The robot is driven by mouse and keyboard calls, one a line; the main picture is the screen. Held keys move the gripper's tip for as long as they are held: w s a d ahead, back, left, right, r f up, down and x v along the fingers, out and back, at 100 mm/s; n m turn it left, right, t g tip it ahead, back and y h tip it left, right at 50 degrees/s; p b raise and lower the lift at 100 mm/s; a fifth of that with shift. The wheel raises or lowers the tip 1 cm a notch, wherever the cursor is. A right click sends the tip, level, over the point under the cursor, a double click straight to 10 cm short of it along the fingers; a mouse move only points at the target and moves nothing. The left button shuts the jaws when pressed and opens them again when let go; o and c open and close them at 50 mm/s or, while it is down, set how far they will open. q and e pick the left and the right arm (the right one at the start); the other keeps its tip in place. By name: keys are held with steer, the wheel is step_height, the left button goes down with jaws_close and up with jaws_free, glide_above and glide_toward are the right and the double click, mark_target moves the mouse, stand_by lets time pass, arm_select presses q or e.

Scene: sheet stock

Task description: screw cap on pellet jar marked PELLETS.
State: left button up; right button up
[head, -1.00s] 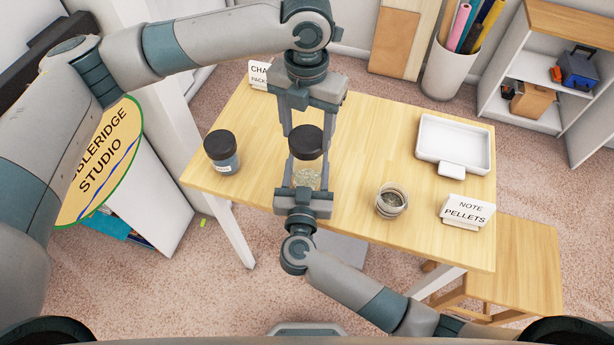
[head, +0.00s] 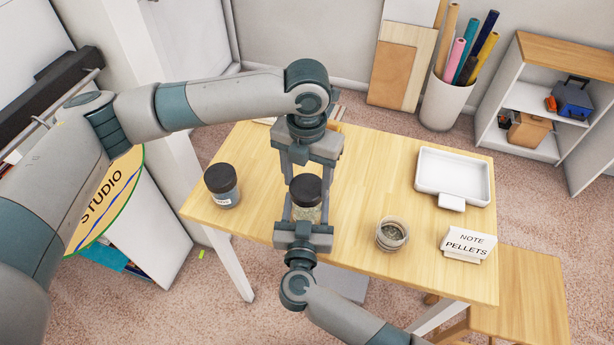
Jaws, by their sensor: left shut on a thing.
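A dark cap (head: 306,188) is between the fingers of my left gripper (head: 305,180), which is shut on it. The cap sits over the mouth of a clear jar (head: 306,213) with pale contents. I cannot tell whether it is seated on the threads. My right gripper (head: 305,214) comes from the near side, its fingers on both sides of this jar, apparently shut on it. Any label on this jar is hidden.
A dark-capped, labelled jar (head: 222,187) stands at the table's left. A white tray (head: 454,172) lies at the back right. Another sign at the back is mostly hidden by my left arm. The wooden table (head: 355,165) is clear between the jars and tray.

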mark_target(307, 209)
arm_select(q)
steer(key=shift+f, duration=0.15)
stand_by(0.3)
steer(key=shift+f, duration=0.75)
steer(key=shift+f, duration=0.55)
stand_by(0.4)
steer(key=m, duration=1)
steer(key=o, duration=1)
